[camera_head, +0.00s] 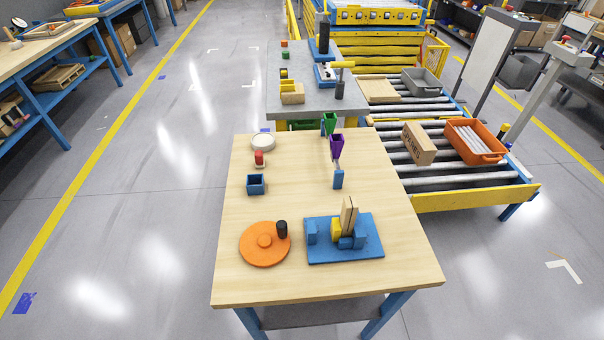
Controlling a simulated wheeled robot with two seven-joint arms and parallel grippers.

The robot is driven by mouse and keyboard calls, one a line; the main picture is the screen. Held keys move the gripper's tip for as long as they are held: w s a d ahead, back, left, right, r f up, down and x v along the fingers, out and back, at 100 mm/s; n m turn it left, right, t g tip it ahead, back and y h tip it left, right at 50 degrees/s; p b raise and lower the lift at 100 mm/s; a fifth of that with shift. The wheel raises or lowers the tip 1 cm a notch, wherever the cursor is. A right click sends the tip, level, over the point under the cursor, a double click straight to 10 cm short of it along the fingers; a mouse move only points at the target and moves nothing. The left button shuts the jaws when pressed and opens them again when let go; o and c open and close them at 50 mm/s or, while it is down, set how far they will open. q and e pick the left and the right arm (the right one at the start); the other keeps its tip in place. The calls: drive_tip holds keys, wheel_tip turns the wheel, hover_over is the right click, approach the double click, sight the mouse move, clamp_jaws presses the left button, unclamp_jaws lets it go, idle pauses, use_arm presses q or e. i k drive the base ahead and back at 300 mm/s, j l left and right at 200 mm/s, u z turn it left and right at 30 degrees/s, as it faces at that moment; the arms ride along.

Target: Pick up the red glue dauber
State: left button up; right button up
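A small red object with a pale top edge (259,159), which looks like the red glue dauber, stands near the far left part of the wooden table (285,205). It is just in front of a round white dish (263,141) and behind a small blue open box (255,185). It is small in the picture, so its fine shape is unclear. Neither of my grippers shows in the head view.
An orange disc (265,250) with a black cylinder (282,228) and a blue fixture plate (372,247) occupy the near table. A purple funnel-shaped piece (337,144) stands at the far right. The table's left edge is clear. A roller conveyor (460,178) adjoins on the right.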

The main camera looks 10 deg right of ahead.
sight(259, 160)
drive_tip(key=i+j, duration=0.15)
drive_tip(key=j, duration=0.25)
drive_tip(key=i+j+u, duration=0.1)
drive_tip(key=j, duration=0.3)
drive_tip(key=i+j, duration=0.2)
drive_tip(key=j, duration=0.2)
drive_tip(key=i+j+u, duration=0.1)
drive_tip(key=j, duration=0.3)
